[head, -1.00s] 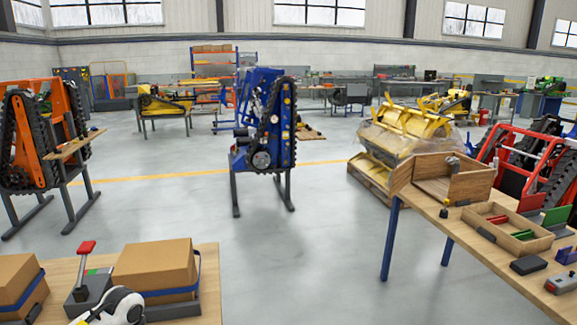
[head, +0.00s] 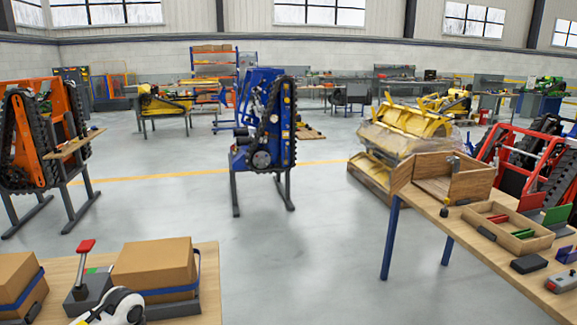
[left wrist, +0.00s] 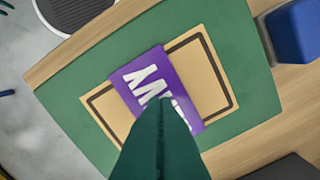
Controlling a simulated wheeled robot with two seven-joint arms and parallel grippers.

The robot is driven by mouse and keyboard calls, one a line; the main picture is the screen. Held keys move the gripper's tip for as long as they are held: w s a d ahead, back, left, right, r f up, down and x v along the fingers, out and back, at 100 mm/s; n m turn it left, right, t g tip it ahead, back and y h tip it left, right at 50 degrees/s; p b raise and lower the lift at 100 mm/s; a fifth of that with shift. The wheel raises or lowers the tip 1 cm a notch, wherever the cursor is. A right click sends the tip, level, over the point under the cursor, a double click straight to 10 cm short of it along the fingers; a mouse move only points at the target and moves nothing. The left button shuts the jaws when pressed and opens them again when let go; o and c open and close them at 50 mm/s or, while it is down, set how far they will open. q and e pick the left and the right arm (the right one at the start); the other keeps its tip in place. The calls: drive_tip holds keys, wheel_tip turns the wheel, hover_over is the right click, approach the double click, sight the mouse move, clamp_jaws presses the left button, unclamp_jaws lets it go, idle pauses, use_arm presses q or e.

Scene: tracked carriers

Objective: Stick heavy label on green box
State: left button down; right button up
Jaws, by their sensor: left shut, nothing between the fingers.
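In the left wrist view, a flat green surface (left wrist: 75,75), which I take to be the green box, fills the middle on a wooden table. It bears a tan rectangle (left wrist: 190,55) with a dark outline. A purple label (left wrist: 136,76) with large white letters lies across the rectangle and crosses its upper outline. The letters look like the end of "HEAVY"; the rest is hidden behind my fingers. My left gripper (left wrist: 162,105) is shut with nothing between its dark green fingers, and the tips overlap the label. I cannot tell whether they touch it. My right gripper is not in view.
A blue block (left wrist: 293,30) stands right of the green surface. In the head view, brown cartons (head: 155,265) and a red-handled device (head: 86,265) stand on the near left table. The right table (head: 470,230) carries wooden trays and tools. Open floor (head: 300,240) lies between.

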use_arm(q)
drive_tip(key=shift+f+b, duration=0.3)
drive_tip(key=shift+f, duration=0.05)
idle(0.7)
drive_tip(key=shift+r+p, duration=2.4)
drive_tip(key=shift+r, duration=1.2)
drive_tip(key=shift+f, duration=0.1)
